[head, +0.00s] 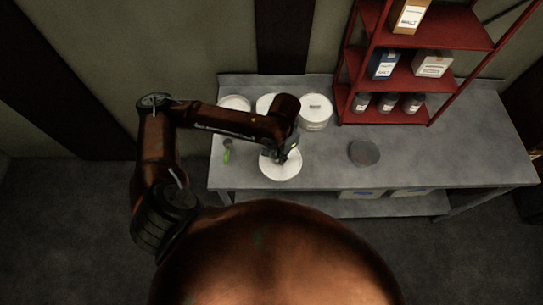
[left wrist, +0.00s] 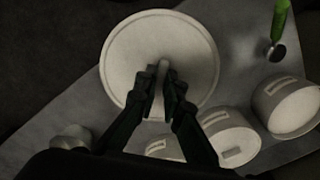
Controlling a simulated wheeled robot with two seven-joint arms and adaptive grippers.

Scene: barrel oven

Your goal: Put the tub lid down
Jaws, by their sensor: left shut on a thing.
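The tub lid (head: 280,171) is a white round disc over the front left part of the grey counter. In the left wrist view the lid (left wrist: 130,50) shows nearly whole, with a raised handle at its middle. My left gripper (head: 286,155) is shut on that handle from above; its fingers also show in the left wrist view (left wrist: 161,88). I cannot tell whether the lid touches the counter. White tubs stand behind it, one of them (head: 316,113) just right of my left forearm; my arm partly hides the others. My right gripper is not in view.
A green-handled tool (head: 227,152) lies left of the lid on the counter (head: 440,160). A dark round dish (head: 364,153) stands to the right. A red shelf (head: 440,78) with boxes and jars stands at the back. The counter's right part is clear.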

